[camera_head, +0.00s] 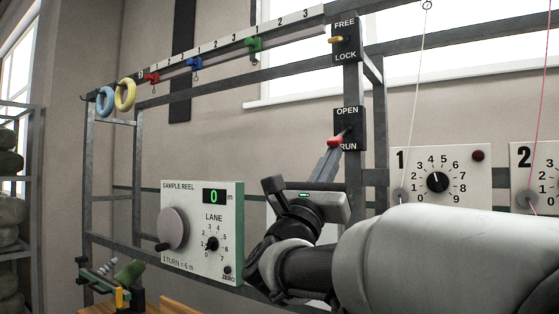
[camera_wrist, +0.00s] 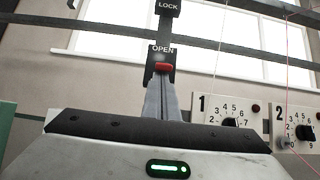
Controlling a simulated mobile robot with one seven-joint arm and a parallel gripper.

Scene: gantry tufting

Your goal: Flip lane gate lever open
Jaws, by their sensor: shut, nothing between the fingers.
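The lane gate lever (camera_head: 336,140) has a red handle and sits on a black plate (camera_head: 347,116) marked OPEN at the top and RUN at the bottom. Its handle lies in the lower part of the plate, by RUN. In the wrist view the red handle (camera_wrist: 164,67) shows just under the word OPEN, and RUN is hidden. My gripper (camera_head: 331,149) is shut and empty, its fingertips right below the red handle. The fingers also show in the wrist view (camera_wrist: 163,84), pointing up at the handle. I cannot tell whether they touch it.
A FREE/LOCK plate (camera_head: 345,42) with a yellow lever is above. A sample reel box (camera_head: 203,238) stands left of my arm, reading 0. Dial panels 1 (camera_head: 456,169) and 2 (camera_head: 546,163) are at right, with thin threads in front. A grey post (camera_head: 354,185) carries the lever plates.

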